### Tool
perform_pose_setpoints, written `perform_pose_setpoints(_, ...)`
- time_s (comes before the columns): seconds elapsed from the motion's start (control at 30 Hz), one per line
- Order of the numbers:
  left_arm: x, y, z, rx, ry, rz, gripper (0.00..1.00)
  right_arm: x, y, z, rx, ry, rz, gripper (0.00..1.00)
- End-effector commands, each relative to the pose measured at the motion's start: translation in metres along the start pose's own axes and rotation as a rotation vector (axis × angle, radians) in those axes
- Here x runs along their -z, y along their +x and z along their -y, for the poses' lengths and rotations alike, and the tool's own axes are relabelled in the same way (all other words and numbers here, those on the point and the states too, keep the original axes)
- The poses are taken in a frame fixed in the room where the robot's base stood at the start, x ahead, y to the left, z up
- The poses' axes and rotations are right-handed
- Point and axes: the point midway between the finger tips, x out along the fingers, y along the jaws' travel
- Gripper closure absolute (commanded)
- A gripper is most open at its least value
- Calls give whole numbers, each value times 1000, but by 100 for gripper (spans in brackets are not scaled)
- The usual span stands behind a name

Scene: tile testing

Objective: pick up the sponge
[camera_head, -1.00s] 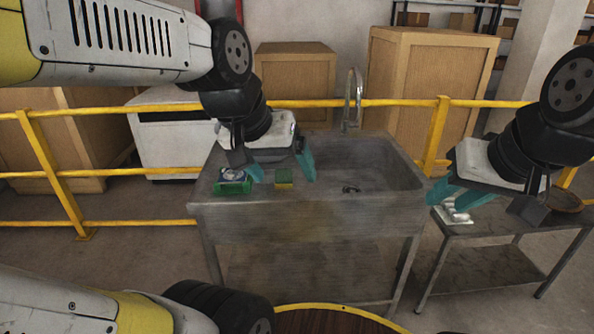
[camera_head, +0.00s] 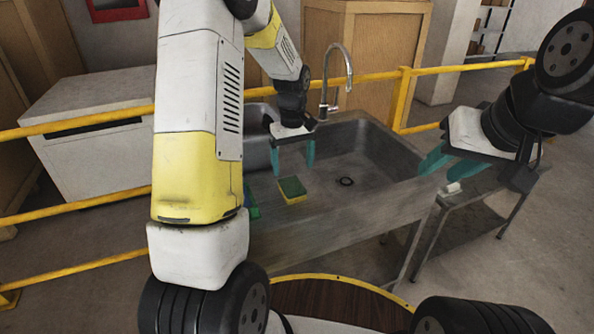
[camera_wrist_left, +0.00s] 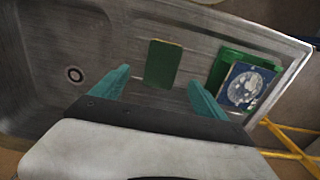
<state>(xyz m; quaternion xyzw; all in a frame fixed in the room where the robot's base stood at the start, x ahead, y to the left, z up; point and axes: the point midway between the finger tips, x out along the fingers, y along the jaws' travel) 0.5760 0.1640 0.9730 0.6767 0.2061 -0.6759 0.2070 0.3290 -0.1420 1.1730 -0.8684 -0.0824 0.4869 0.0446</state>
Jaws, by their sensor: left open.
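The sponge (camera_head: 292,190), green on top with a yellow side, lies flat on the left part of the metal sink unit (camera_head: 335,215). My left gripper (camera_head: 293,158) is open and empty above and slightly behind the sponge, pointing down. In the left wrist view, the sponge (camera_wrist_left: 162,64) shows its green top beyond the open fingers (camera_wrist_left: 158,78), lying between their lines and apart from them. My right gripper (camera_head: 450,165) is open, with its fingers apart, to the right of the sink and far from the sponge.
A green holder (camera_wrist_left: 215,72) with a blue-and-white item (camera_wrist_left: 246,86) lies right of the sponge in the wrist view. The faucet (camera_head: 328,85) stands at the back of the sink. A yellow railing (camera_head: 405,100) runs behind. A side table (camera_head: 475,190) stands at the right.

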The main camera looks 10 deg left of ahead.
Motion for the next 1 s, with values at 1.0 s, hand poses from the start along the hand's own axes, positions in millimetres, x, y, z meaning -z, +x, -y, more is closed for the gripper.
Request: perform_pose_setpoints(1.0, 1, 78, 4, 1, -1, 1, 37, 0, 0, 0, 0, 0, 0, 64)
